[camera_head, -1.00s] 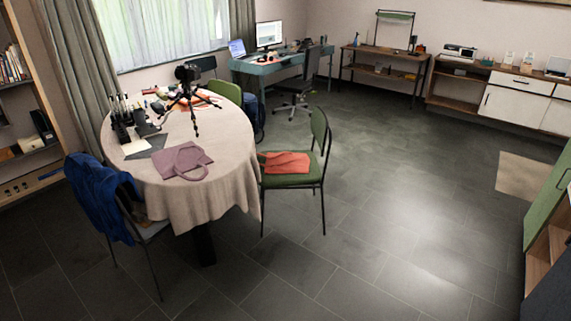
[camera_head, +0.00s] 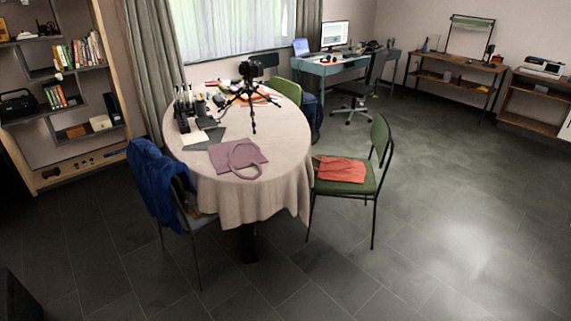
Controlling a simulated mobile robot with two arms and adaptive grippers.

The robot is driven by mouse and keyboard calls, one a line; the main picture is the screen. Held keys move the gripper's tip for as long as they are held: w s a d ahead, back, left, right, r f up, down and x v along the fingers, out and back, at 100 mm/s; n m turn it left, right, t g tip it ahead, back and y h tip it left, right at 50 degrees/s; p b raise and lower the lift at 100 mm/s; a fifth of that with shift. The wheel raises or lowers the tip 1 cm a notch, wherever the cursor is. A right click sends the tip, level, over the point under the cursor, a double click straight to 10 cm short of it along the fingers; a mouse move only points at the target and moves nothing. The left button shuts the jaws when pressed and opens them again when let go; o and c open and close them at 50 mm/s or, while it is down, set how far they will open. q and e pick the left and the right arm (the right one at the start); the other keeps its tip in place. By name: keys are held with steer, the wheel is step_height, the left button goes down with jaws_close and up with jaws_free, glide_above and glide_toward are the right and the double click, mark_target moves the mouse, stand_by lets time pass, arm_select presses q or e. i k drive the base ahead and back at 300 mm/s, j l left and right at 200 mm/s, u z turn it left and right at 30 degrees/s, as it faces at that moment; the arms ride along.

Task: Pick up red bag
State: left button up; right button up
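A red-orange bag (camera_head: 338,170) lies flat on the seat of a green chair (camera_head: 350,187) to the right of the round table. A purple bag (camera_head: 237,156) with a loop handle lies on the near part of the round table (camera_head: 277,183), which has a pale cloth. Neither of my grippers shows in the head view.
A chair with a blue jacket (camera_head: 155,180) stands at the table's left front. A camera on a small tripod (camera_head: 248,75) and clutter stand on the table. A shelf (camera_head: 80,167) is at the left, a desk (camera_head: 340,68) at the back. The floor at right and front is clear.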

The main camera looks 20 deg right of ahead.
mark_target(338, 169)
steer(key=i+l+u, duration=0.35)
steer(key=l, duration=0.3)
steer(key=i+l+u, duration=0.2)
steer(key=l, duration=0.2)
steer(key=i+l+u, duration=0.15)
steer(key=l, duration=0.25)
steer(key=i+l+u, duration=0.2)
steer(key=l, duration=0.2)
steer(key=l+u, duration=0.15)
steer(key=l, duration=0.25)
steer(key=i, duration=0.05)
